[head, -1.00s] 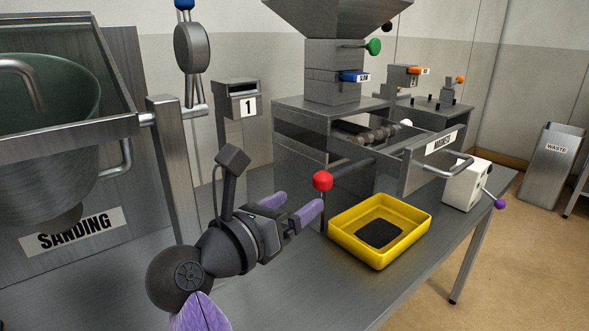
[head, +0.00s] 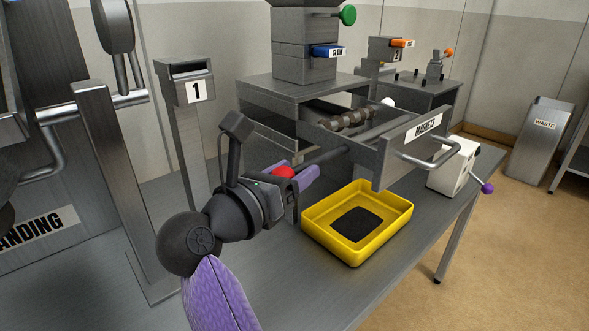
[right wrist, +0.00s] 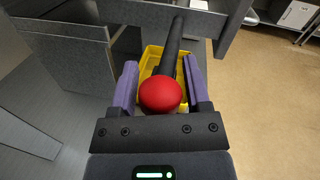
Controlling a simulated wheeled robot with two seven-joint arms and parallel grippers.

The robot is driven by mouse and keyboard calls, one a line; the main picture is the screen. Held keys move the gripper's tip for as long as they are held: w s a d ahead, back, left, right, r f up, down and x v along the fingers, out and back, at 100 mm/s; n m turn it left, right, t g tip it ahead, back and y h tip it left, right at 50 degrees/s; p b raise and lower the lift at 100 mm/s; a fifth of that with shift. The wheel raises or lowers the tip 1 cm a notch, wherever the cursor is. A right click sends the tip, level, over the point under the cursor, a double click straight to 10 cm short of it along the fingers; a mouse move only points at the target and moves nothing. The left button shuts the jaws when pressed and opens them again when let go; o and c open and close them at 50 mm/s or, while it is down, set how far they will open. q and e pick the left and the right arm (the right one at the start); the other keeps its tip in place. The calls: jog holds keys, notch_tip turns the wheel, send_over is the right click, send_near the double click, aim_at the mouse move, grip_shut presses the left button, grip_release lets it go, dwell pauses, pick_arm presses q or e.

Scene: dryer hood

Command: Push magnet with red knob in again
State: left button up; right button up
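The red knob (head: 284,172) is the end of a dark magnet rod (head: 325,158) that sticks out of the side of the pulled-out drawer labelled MAGNET (head: 405,143). My right gripper (head: 290,175) is around the knob, with its purple fingers on either side. In the right wrist view the red knob (right wrist: 160,94) sits between the fingers, near the palm, with narrow gaps beside it. The rod (right wrist: 174,48) runs away from it toward the drawer. The gripper looks open. My left gripper is not in view.
A yellow tray (head: 390,229) with a dark patch inside stands on the metal table (head: 290,290) below the rod. A white box with a purple knob (head: 487,188) is by the drawer handle. A post marked 1 (head: 190,85) stands behind my gripper.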

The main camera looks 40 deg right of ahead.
grip_shut()
dwell(0.6)
dwell(0.5)
